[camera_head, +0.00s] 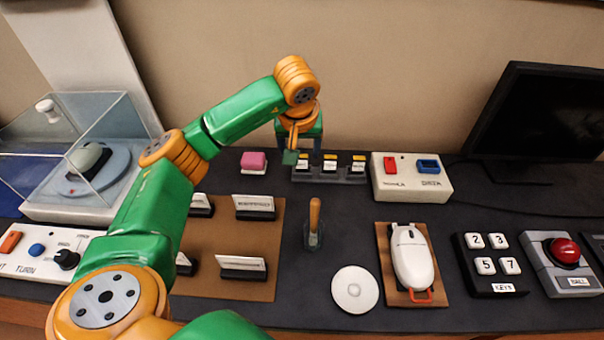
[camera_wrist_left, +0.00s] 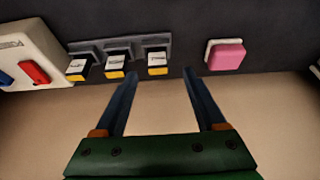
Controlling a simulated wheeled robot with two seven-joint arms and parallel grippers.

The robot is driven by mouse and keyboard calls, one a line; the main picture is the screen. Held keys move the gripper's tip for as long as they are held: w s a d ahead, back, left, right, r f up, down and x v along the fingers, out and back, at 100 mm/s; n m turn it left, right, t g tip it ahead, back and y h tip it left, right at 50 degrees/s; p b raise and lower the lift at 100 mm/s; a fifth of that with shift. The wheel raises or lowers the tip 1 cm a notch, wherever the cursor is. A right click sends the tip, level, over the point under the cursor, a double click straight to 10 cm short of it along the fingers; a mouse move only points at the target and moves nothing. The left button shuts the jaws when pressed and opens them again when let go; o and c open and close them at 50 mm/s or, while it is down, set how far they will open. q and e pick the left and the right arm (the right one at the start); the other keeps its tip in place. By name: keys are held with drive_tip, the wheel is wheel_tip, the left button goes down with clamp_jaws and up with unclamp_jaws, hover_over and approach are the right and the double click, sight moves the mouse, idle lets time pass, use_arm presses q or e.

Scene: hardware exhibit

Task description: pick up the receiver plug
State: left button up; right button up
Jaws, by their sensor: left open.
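Three small plugs with white labels and yellow ends stand in a dark rack: left (camera_head: 302,164), middle (camera_head: 330,162) and right (camera_head: 358,163) in the head view. The wrist view sees them from the opposite side, so their order is reversed: right (camera_wrist_left: 157,62), middle (camera_wrist_left: 116,65), left (camera_wrist_left: 78,68). The labels are too blurred to tell which is the receiver plug. My left gripper (camera_head: 304,152) is open and empty at the head view's left plug. In the wrist view that plug appears between the fingertips (camera_wrist_left: 159,76); contact cannot be told. My right gripper is not in view.
A pink block (camera_head: 253,162) sits left of the rack, and a white box with red and blue parts (camera_head: 411,178) stands close on its right. A wooden-handled lever (camera_head: 314,222) stands in front. The wall (camera_head: 400,60) rises behind the dark tabletop.

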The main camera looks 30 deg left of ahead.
sight(302, 157)
use_arm(q)
drive_tip(key=x, duration=0.3)
drive_tip(key=p+x, duration=0.1)
drive_tip(key=x, duration=0.2)
drive_tip(key=shift+w, duration=0.45)
drive_tip(key=shift+r, duration=0.1)
clamp_jaws()
